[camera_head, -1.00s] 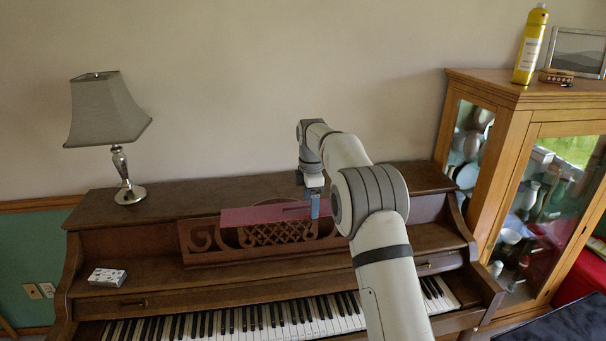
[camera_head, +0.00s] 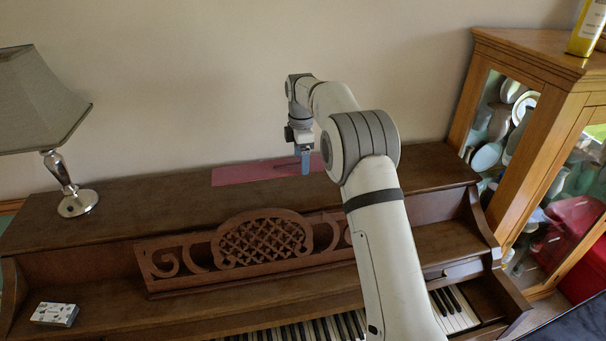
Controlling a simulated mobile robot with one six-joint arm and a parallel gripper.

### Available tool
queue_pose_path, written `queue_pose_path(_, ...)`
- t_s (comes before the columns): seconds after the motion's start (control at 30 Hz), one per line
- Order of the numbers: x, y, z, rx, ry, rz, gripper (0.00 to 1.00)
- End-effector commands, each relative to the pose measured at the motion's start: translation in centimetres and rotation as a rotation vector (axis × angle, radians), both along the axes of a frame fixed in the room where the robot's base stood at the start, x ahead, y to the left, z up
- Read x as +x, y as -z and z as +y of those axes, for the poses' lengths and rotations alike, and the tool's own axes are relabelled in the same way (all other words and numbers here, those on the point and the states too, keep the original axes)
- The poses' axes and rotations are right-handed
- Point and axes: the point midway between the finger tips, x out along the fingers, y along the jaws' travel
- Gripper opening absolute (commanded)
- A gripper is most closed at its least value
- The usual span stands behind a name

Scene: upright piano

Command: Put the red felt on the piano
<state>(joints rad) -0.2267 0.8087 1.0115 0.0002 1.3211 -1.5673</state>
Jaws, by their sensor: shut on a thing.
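The red felt (camera_head: 245,174) is a flat, dark pink-red strip over the back part of the piano's top. My gripper (camera_head: 305,168) points down at the right part of the felt and is shut on it. A thin dark line lies across the felt beside the fingers. I cannot tell whether the felt touches the wood or hangs just above it. The piano (camera_head: 130,232) is brown wood with a flat top, a carved music rack and keys below. My arm hides part of its right side.
A lamp (camera_head: 70,190) stands at the left end of the piano top. A small patterned box (camera_head: 54,314) lies on the lower ledge at left. A glass-fronted cabinet (camera_head: 485,85) stands at right, with a yellow bottle (camera_head: 588,30) on it. The wall is close behind.

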Motion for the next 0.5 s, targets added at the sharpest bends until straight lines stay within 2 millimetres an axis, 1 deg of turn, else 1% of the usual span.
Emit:
queue_pose_path(0.03, -0.1, 1.0, -0.1, -0.001, 0.001, 0.006, 0.5)
queue_pose_path(0.1, 0.0, 2.3, -0.3, -0.001, 0.005, 0.005, 0.5)
queue_pose_path(0.2, 0.1, 3.7, -0.6, -0.001, 0.01, 0.003, 0.5)
queue_pose_path(0.37, 0.2, 5.0, -1.0, 0.0, 0.015, 0.002, 0.5)
queue_pose_path(0.5, 0.2, 6.7, -1.1, -0.001, 0.018, 0.003, 0.5)
